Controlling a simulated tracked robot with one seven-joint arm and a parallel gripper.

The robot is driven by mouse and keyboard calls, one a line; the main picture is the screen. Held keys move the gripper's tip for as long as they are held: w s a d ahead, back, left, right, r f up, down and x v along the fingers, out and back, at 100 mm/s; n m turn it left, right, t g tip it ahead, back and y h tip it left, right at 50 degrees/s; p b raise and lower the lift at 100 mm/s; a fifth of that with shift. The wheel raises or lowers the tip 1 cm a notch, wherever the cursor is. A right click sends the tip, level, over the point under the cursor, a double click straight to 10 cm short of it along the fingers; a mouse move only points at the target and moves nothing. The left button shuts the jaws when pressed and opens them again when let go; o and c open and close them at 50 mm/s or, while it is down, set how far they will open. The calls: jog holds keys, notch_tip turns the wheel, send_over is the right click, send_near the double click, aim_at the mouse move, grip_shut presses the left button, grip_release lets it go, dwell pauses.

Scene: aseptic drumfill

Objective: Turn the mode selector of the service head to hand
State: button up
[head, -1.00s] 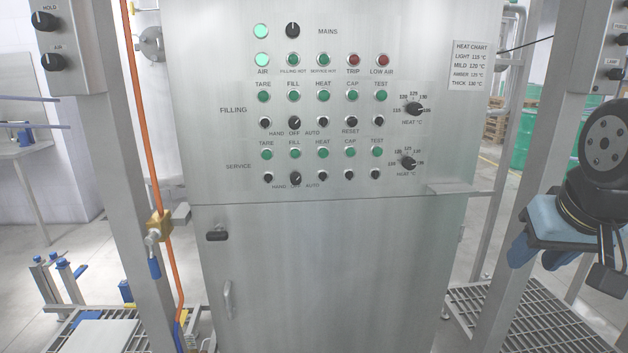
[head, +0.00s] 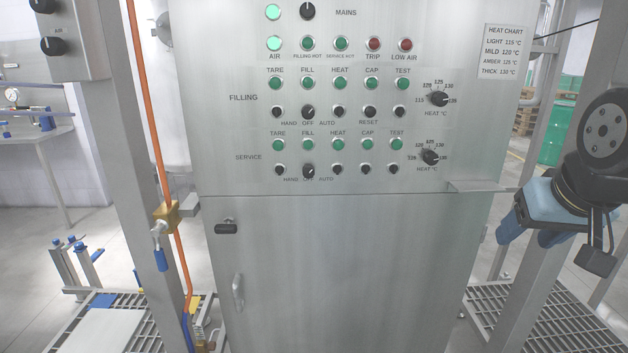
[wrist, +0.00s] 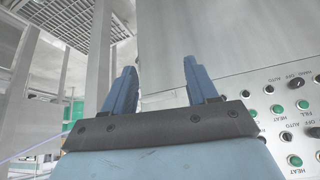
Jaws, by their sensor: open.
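The service mode selector (head: 308,170) is a small black knob in the lower row of the steel panel, with HAND, OFF and AUTO lettered below it. It is too small to tell surely which word its mark points at. It also shows, upside down, at the right of the wrist view (wrist: 296,83). My gripper (head: 530,232) hangs at the right of the head view, right of the panel and well apart from the knob. Its two blue fingers (wrist: 160,75) stand apart with nothing between them.
A similar filling selector (head: 308,112) sits above, with green lamps and small knobs around it. A small ledge (head: 485,186) juts from the panel's right side. Steel posts (head: 540,150) flank the cabinet. An orange hose (head: 150,110) with a valve runs down the left.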

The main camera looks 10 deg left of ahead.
jog(key=w+a+f+n+t+y, duration=0.1)
jog(key=w+a+t+y, duration=0.2)
jog(key=w+a, duration=0.8)
jog(key=n+t+y, duration=0.1)
jog(key=t+y, duration=0.1)
jog(key=t, duration=1.1)
send_near(309, 175)
jog(key=x, duration=0.8)
jog(key=shift+w+a+r, duration=0.1)
jog(key=shift+w, duration=0.2)
